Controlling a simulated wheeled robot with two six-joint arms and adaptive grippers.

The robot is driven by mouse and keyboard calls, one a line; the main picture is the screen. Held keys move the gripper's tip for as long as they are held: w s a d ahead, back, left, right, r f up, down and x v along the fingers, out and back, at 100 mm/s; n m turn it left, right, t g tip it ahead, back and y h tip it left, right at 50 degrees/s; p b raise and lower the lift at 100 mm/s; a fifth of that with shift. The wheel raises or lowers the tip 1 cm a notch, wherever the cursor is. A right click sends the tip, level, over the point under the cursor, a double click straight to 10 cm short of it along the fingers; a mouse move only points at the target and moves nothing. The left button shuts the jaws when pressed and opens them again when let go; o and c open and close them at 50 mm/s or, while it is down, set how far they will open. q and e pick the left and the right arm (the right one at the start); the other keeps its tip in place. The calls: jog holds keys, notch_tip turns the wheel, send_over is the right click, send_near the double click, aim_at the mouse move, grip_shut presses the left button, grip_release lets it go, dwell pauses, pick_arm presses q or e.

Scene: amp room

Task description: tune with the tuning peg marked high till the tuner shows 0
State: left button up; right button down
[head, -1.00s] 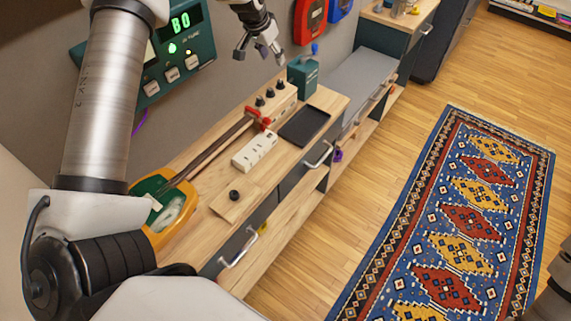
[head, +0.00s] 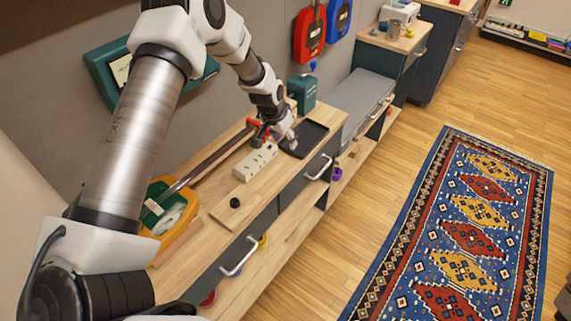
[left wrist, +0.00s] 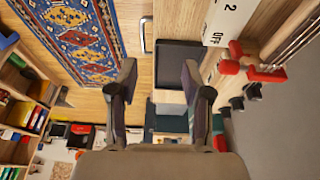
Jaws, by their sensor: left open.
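The stringed instrument lies on the bench, with an orange and green body (head: 172,211) and a long neck (head: 213,157). In the left wrist view, red pegs (left wrist: 265,74) and black knobs (left wrist: 252,91) show at the right. I cannot read which one is marked high. The teal tuner (head: 105,72) on the wall is mostly behind my left arm, and its reading is hidden. My left gripper (head: 277,138) is open and empty, low over the bench near the peg end, between the white switch strip (head: 256,161) and the dark tray (head: 311,135). My right gripper is not in view.
A teal box (head: 303,92) stands behind the gripper. A black knob (head: 235,203) sits on a wooden board in front of the strip. Red (head: 309,33) and blue (head: 339,19) cases hang on the wall. The patterned rug (head: 462,220) covers open floor.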

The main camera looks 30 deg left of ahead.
pick_arm(q)
jog(key=s+d+f, duration=0.2)
jog(key=s+f, duration=0.1)
jog(key=f, duration=0.2)
jog(key=shift+s+d+f+b, duration=0.2)
jog(key=shift+d+f+b, duration=0.1)
jog(key=shift+b, duration=0.1)
jog(key=shift+w, duration=0.1)
jog(key=s+d+f+g+b, duration=0.35)
jog(key=s+f, duration=0.55)
jog(key=s, duration=0.4)
jog(key=s+d+f+g+b, duration=0.2)
jog(key=s+d+f, duration=0.3)
jog(key=s+f, duration=0.65)
jog(key=s+r+t, duration=0.1)
jog(key=s+r, duration=0.1)
jog(key=s, duration=0.2)
jog(key=s+d+r+n+t, duration=0.1)
jog(key=s+r, duration=0.1)
jog(key=s, duration=0.3)
jog(key=shift+s+r+y, duration=0.15)
jog(key=shift+r+y, duration=0.15)
